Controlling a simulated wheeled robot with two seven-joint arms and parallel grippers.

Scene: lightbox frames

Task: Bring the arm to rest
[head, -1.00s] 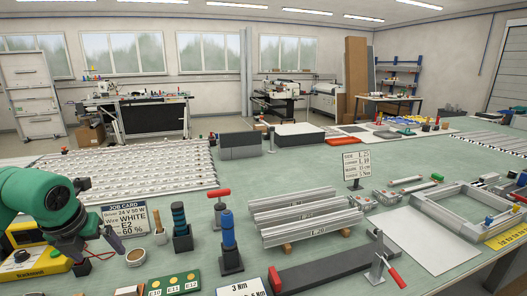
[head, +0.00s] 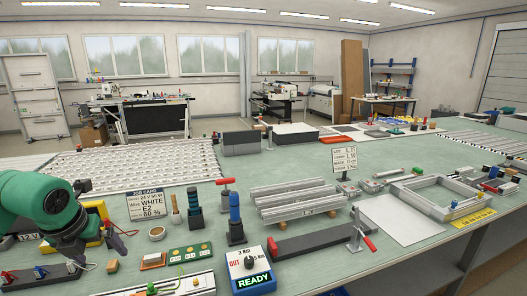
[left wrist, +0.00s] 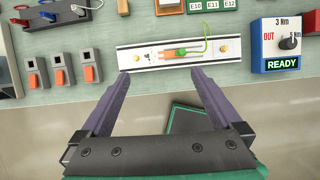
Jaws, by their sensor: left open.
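My left arm, green with a dark gripper (head: 108,246), comes in from the left in the head view and hangs over the near left part of the bench. In the left wrist view the two fingers of the gripper (left wrist: 162,88) are wide apart with nothing between them. Beyond the fingertips lies a pale strip-shaped fixture (left wrist: 150,56) with an orange part and a green wire on it. The gripper looks clear of it. My right arm and gripper are not in view.
A blue READY box (head: 251,275) stands at the near edge. Blue-handled tools, a job card (head: 150,203), a yellow case (head: 92,222) and a green label board (head: 190,252) crowd around the gripper. Floor shows past the bench edge in the left wrist view.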

